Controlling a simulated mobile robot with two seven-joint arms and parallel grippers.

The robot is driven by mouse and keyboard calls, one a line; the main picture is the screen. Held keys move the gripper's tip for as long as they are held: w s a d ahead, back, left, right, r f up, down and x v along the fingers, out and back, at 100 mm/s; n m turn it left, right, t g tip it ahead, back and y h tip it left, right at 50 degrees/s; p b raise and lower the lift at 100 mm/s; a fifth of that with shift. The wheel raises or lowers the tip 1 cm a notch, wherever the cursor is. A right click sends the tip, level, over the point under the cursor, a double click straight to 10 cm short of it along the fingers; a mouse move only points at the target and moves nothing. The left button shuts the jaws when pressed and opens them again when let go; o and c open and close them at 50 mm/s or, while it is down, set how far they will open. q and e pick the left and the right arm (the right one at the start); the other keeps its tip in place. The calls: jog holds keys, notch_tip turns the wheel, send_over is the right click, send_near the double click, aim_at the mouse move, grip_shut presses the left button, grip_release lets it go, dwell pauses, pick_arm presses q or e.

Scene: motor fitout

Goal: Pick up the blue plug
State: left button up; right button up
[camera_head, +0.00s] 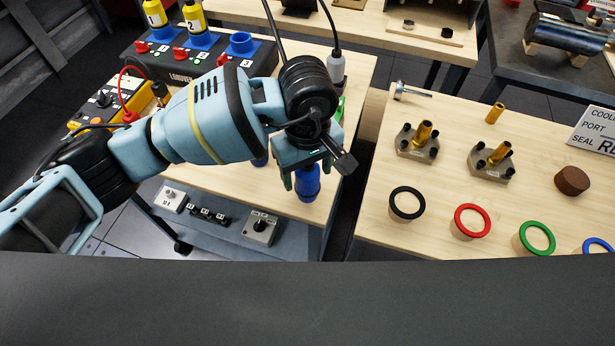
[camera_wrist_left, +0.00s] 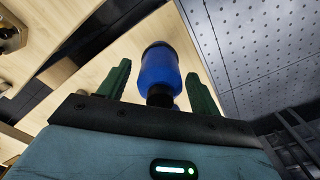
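The blue plug (camera_head: 307,184) shows just below my left gripper (camera_head: 304,168) in the head view, near the right edge of the left table. In the left wrist view, the blue plug (camera_wrist_left: 159,72) lies between the two green fingers of my left gripper (camera_wrist_left: 160,82). A gap shows between the plug and the left-hand finger; the gap on the other side is narrower. The fingers look open around the plug. I cannot tell whether the plug touches the table top. My right gripper is not in view.
A dark box with blue sockets (camera_head: 241,44) and yellow plugs (camera_head: 195,18) stands at the back left. A grey-white plug with a cable (camera_head: 337,68) stands behind the gripper. Coloured rings (camera_head: 472,220) lie on the right table.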

pick_arm(q)
jog(key=c, duration=1)
jog(key=shift+r, duration=0.15)
jog(key=shift+r, duration=0.65)
jog(key=shift+a+r+b, duration=0.15)
jog(key=shift+a+r, duration=0.05)
jog(key=shift+r, duration=0.3)
jog(key=shift+a+r+b, duration=0.15)
jog(key=shift+r, duration=0.35)
jog(key=s+a, duration=0.2)
jog(key=a, duration=0.2)
jog(key=s+a+r+b, duration=0.1)
jog(key=s+a, duration=0.2)
jog(key=a, duration=0.2)
jog(key=s+a, duration=0.2)
jog(key=a, duration=0.2)
jog(key=shift+s+a+r+b, duration=0.15)
jog(key=shift+a+r+b, duration=0.15)
jog(key=shift+b, duration=0.1)
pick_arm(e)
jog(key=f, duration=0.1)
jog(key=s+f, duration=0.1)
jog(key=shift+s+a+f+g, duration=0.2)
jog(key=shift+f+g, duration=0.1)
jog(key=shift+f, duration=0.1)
